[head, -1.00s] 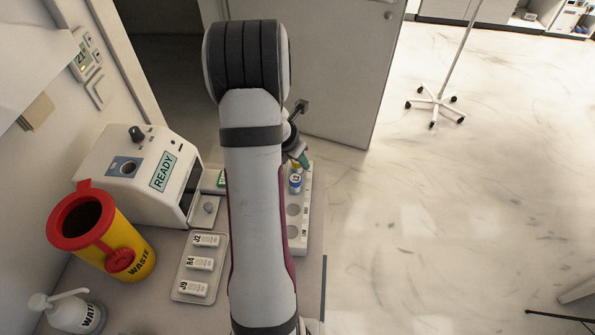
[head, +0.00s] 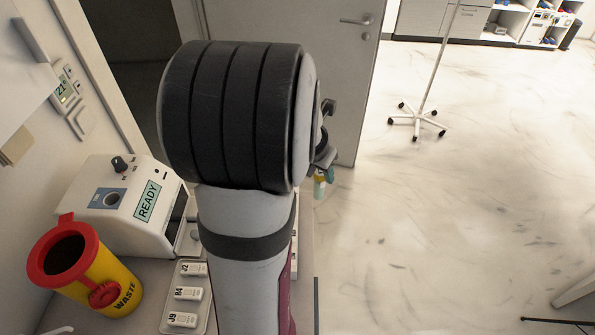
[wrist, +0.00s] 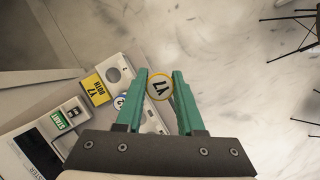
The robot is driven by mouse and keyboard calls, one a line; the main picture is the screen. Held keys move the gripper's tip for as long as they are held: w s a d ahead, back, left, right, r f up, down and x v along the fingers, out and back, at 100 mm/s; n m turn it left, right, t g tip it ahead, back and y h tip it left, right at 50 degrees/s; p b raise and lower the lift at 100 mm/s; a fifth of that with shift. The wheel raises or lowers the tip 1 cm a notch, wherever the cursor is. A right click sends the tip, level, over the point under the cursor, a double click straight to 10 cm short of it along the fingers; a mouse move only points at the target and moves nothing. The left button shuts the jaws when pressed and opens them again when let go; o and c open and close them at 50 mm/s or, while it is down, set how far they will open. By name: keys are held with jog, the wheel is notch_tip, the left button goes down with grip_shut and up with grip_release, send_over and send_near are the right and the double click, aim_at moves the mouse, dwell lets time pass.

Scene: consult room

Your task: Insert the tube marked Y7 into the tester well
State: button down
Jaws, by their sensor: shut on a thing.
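My gripper, with green fingers (wrist: 159,104), is shut on the tube marked Y7 (wrist: 158,87). In the wrist view its round cap with a yellow rim faces the camera, between the fingertips. In the head view the tube (head: 319,188) hangs below my gripper, right of my arm, clear of the rack; my arm hides part of the gripper. The white tester (head: 125,222) stands at left with a READY label. The tester well (head: 107,198), a dark hole in a blue-grey patch on its top, looks empty. My gripper is well to the right of it.
In the wrist view, a white rack (wrist: 112,60) holds another capped tube (wrist: 120,102) beside a yellow card (wrist: 93,88) reading Y7 BOTH. A red and yellow waste bin (head: 123,272) stands in front of the tester. A tray (head: 170,318) holds labelled cassettes. A wall is at left.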

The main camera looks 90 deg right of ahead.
jog(key=shift+s+a+r, duration=0.25)
jog(key=shift+s+r, duration=0.15)
jog(key=shift+s, duration=0.1)
jog(key=shift+w+r, duration=0.2)
jog(key=w+d+r+n+t, duration=0.1)
jog(key=w+d+r+n, duration=0.1)
jog(key=w, duration=0.5)
jog(key=w+d+r+n, duration=0.1)
jog(key=w+d, duration=0.1)
jog(key=w, duration=0.5)
jog(key=w+a+r+n, duration=0.1)
jog(key=w+a+n, duration=0.1)
jog(key=w, duration=0.8)
jog(key=w+a+r+n+t, duration=0.1)
jog(key=w+a, duration=0.4)
jog(key=w, duration=0.5)
jog(key=w+a+r+n+t, duration=0.1)
jog(key=w+a+r+n, duration=0.2)
jog(key=w, duration=0.7)
jog(key=shift+w+a+h, duration=0.2)
jog(key=shift+a+h, duration=0.2)
jog(key=shift+a, duration=0.2)
jog(key=shift+f, duration=0.15)
jog(key=shift+f, duration=2.35)
